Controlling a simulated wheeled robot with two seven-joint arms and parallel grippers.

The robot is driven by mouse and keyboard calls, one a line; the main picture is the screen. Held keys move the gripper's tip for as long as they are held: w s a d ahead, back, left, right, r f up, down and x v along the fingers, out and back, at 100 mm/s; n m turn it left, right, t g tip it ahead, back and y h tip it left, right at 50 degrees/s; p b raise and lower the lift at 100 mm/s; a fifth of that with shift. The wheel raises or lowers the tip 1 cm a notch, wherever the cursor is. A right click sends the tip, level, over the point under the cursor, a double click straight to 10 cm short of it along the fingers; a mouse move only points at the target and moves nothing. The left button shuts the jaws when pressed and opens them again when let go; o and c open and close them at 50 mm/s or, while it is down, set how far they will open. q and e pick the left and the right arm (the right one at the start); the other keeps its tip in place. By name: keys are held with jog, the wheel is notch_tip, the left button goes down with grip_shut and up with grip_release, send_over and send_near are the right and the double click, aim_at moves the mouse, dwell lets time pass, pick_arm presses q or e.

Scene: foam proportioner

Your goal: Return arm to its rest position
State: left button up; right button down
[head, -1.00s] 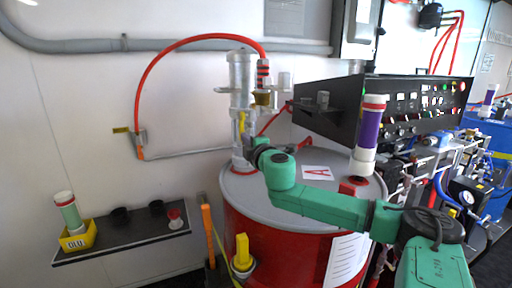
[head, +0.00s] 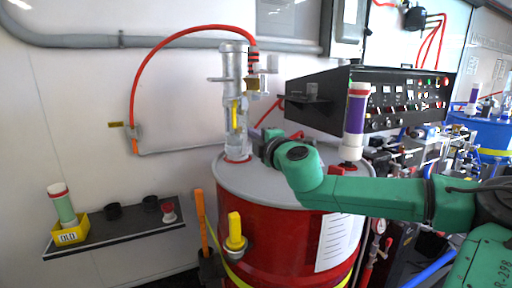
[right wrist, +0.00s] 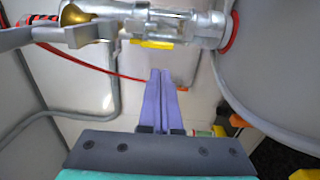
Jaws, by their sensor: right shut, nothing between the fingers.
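My right arm (head: 385,196), green, reaches in from the right across the top of the red drum (head: 280,225). My right gripper (head: 256,133) is partly hidden behind its own wrist in the head view. In the right wrist view its two purple fingers (right wrist: 161,85) lie together, shut and empty. They point towards the space beside the clear and metal pump fitting (right wrist: 140,28), which stands upright on the drum lid in the head view (head: 235,100). The fingers appear apart from the fitting. My left gripper is not in view.
A purple-and-white cylinder (head: 355,122) stands on the lid, close behind my arm. A black control panel (head: 395,100) is at the back right. A red hose (head: 150,75) arcs to the wall. A shelf (head: 130,232) at left holds a yellow box (head: 70,236) with a green cylinder.

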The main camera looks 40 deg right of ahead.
jog(key=shift+s+a, duration=0.1)
jog(key=shift+s, duration=0.5)
